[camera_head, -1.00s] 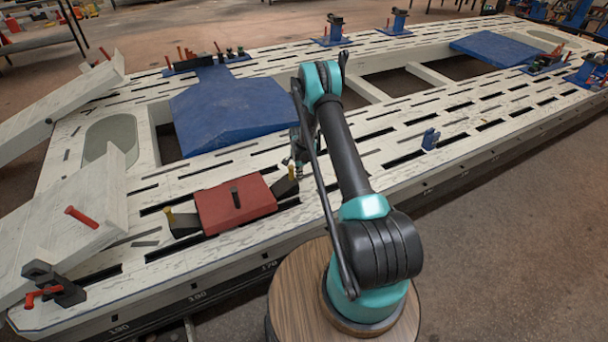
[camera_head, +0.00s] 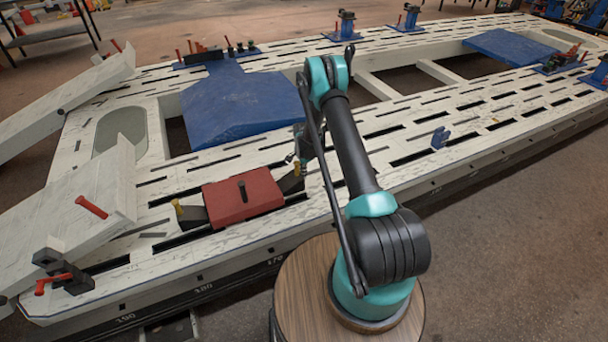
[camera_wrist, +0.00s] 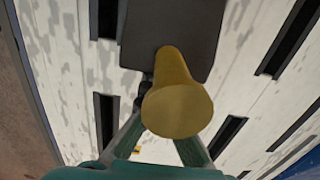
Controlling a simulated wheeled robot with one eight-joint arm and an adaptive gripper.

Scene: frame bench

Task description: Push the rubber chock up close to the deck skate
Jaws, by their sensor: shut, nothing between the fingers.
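The deck skate appears to be the red block (camera_head: 243,198) with a short dark post on top, lying on the slotted pale deck. A dark chock with a yellow knob (camera_head: 291,183) stands close off its right end; I cannot tell whether they touch. Another dark chock with a yellow knob (camera_head: 193,216) is at its left end. In the wrist view a dark block (camera_wrist: 195,30) with a yellow knob (camera_wrist: 178,105) fills the middle. My gripper (camera_wrist: 147,90) is shut and empty beside the knob, its tips partly hidden behind it. In the head view my arm mostly hides it.
A blue plate (camera_head: 240,110) lies behind the skate. Pale beams (camera_head: 75,200) with a red-handled clamp (camera_head: 65,272) take up the left. A small blue fixture (camera_head: 439,138) stands to the right. The deck has many slots and large openings.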

